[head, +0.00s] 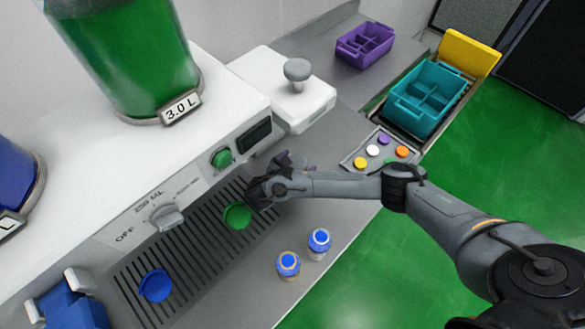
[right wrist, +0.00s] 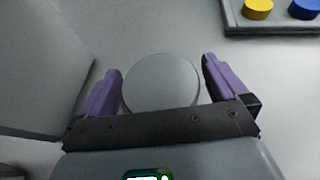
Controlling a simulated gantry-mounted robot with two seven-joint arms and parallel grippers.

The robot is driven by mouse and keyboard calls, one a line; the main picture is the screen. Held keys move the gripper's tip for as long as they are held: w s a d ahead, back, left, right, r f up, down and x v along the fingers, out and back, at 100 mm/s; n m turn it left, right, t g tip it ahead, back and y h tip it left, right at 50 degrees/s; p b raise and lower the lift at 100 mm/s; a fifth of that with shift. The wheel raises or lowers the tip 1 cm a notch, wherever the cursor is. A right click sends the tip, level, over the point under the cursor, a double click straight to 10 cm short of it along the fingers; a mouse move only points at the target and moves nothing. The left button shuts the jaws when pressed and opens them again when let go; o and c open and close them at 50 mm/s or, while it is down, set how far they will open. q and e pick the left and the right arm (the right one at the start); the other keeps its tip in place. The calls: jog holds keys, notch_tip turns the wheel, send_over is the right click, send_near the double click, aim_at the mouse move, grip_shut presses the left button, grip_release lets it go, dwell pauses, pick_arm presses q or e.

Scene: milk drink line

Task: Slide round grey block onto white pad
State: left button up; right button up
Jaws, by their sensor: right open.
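The round grey block (right wrist: 163,82) lies flat between the two purple fingers of my right gripper (right wrist: 163,88) in the right wrist view. The fingers stand open on either side of it; a small gap shows on the right, and on the left I cannot tell whether it touches. In the head view my right gripper (head: 283,168) is low over the grey counter, beside the machine's front, and hides the block. I cannot pick out a separate white pad with certainty. My left gripper is not in view.
The white machine and its grey drip grate (head: 190,262) lie left of the gripper. A white box with a grey knob (head: 297,70) stands behind. A tray of coloured buttons (head: 373,151) and two blue-capped bottles (head: 319,241) are nearby. A teal crate (head: 428,98) is farther right.

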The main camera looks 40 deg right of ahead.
jog(key=shift+d, duration=0.15)
jog(key=c, duration=1.1)
jog(key=shift+w+d, duration=0.15)
jog(key=shift+w, duration=0.1)
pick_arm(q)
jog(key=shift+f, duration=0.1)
pick_arm(e)
jog(key=shift+w+d, duration=0.3)
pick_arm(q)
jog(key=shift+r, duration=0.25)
pick_arm(e)
jog(key=o, duration=1.1)
